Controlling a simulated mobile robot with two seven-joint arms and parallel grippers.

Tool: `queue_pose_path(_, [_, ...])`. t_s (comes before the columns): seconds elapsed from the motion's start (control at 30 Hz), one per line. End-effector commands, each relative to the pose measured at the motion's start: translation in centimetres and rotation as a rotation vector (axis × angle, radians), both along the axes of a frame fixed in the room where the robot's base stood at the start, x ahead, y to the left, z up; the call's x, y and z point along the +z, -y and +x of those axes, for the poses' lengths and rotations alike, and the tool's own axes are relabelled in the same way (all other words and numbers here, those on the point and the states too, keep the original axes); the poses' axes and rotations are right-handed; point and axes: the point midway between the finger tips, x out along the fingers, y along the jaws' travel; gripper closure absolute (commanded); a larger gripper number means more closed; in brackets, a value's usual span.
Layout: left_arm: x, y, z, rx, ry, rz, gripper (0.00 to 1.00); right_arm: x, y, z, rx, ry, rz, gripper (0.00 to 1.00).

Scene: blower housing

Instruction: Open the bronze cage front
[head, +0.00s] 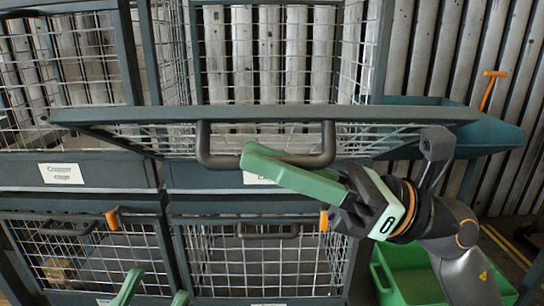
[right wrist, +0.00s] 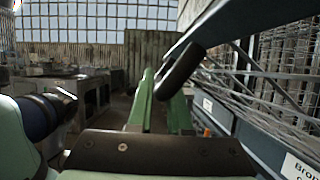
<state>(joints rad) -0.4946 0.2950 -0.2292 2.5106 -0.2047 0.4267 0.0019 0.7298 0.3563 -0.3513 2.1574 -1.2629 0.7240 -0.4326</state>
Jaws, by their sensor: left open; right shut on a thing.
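The bronze cage front (head: 400,113) is a dark-framed wire mesh panel, swung out and tilted down from the upper middle cage, whose opening shows above it. Its dark bar handle (head: 204,145) is on the edge facing me. My right gripper (head: 256,162) is shut on this handle; its green fingers cross the bar. The handle (right wrist: 180,75) also shows at the fingers in the right wrist view. A label beginning "Bron" (right wrist: 300,167) is on the cage frame there. My left gripper (head: 153,294) is open and empty at the bottom edge, apart from the cages.
A neighbouring cage with a white label (head: 61,174) stands at the left. Lower cages have shut mesh fronts and orange latches (head: 113,218). A green crate (head: 410,275) is low at the right. A teal bin (head: 495,135) with an orange handle stands behind.

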Motion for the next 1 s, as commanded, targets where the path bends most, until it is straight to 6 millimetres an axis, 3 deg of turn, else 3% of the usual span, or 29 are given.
queue_pose_path(0.2, [-2.7, 0.1, 0.1, -0.021, -0.02, -0.021, 0.46, -3.0, 0.0, -0.8, 0.0, -0.002, 0.0, 1.0])
queue_pose_path(0.5, [-5.1, 0.5, 0.2, -0.034, -0.037, -0.009, 0.46, -5.7, 0.0, -1.3, 0.0, -0.004, 0.001, 1.0])
queue_pose_path(1.0, [-5.6, 0.7, 0.2, -0.031, -0.038, 0.001, 0.46, -6.3, 0.0, -1.4, -0.001, -0.005, 0.002, 1.0])
